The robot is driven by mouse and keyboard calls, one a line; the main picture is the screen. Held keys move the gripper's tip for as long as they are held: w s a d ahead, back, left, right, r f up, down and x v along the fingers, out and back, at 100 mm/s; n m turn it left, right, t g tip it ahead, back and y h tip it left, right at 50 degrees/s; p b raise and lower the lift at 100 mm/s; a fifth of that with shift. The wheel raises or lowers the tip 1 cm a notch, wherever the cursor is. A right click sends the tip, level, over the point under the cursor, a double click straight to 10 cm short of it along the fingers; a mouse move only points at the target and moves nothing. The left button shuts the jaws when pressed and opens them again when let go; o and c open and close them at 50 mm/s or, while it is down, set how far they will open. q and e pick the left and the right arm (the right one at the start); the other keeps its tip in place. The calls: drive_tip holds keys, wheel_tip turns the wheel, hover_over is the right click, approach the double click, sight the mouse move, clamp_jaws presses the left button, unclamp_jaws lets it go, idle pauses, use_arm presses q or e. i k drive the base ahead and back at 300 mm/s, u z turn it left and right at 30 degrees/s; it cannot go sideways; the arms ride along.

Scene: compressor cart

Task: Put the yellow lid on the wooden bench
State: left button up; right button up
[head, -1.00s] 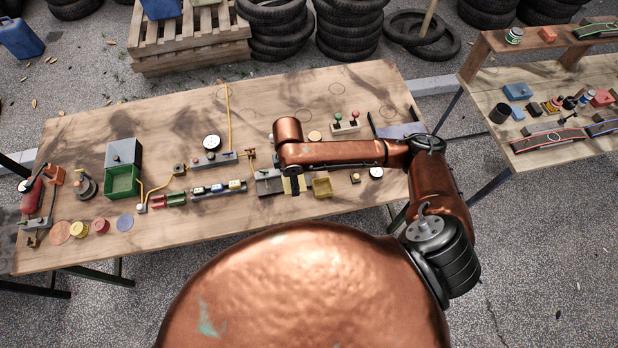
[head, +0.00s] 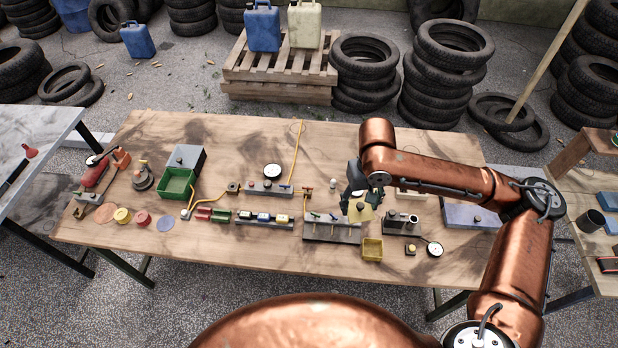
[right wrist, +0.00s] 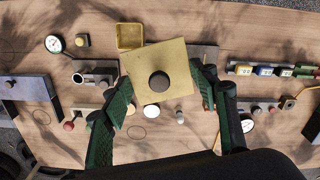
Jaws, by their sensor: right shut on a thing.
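The yellow lid (head: 361,211) is a flat square plate with a dark round knob. The height of the lid over the bench is hard to judge. My left gripper is not in view.
A grey block with levers (head: 332,231) and a grey block with a cylinder (head: 401,222) flank the lid. A gauge (head: 435,249) and a yellow button box (head: 410,248) lie right of the yellow box. The bench's front strip is mostly clear.

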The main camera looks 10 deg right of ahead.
sight(476, 256)
drive_tip(key=u, duration=1.9)
drive_tip(key=k, duration=1.55)
drive_tip(key=z, duration=1.85)
drive_tip(key=i, duration=0.5)
drive_tip(key=z, duration=0.05)
